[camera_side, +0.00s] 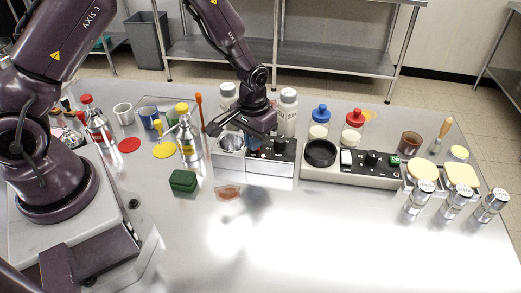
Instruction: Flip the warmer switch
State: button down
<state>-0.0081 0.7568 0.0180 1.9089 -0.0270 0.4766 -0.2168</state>
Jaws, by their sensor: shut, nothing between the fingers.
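Two bench units with control panels stand at the centre; I cannot tell for sure which is the warmer. The left unit (268,168) has a round steel well (231,142) and a dark panel with a black knob (280,144). The right unit (325,174) has a black round plate (320,152), a white switch-like part (346,157), a black knob (372,158) and a small green part (394,160). My gripper (252,143) is shut and empty, over the left unit between its well and knob. My wrist partly hides this panel, and contact cannot be told.
White bottles (288,108) stand close behind my gripper. Blue-lidded (320,120) and red-lidded (353,125) jars stand behind the right unit. A green box (183,181) and a reddish-brown flat piece (228,192) lie in front. Shakers (451,203) stand at right. The front middle counter is clear.

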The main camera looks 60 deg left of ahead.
jog(key=shift+f, duration=0.35)
jog(key=shift+r, duration=0.1)
notch_tip(320, 180, up, 7)
dwell(0.9)
jog(key=s+r+m+t, duration=0.3)
jog(key=s+r+t, duration=0.2)
jog(key=s+r, duration=1.4)
notch_tip(320, 180, up, 3)
jog(key=shift+d+r+t, duration=0.1)
jog(key=shift+d+t, duration=0.2)
jog(key=shift+d, duration=0.15)
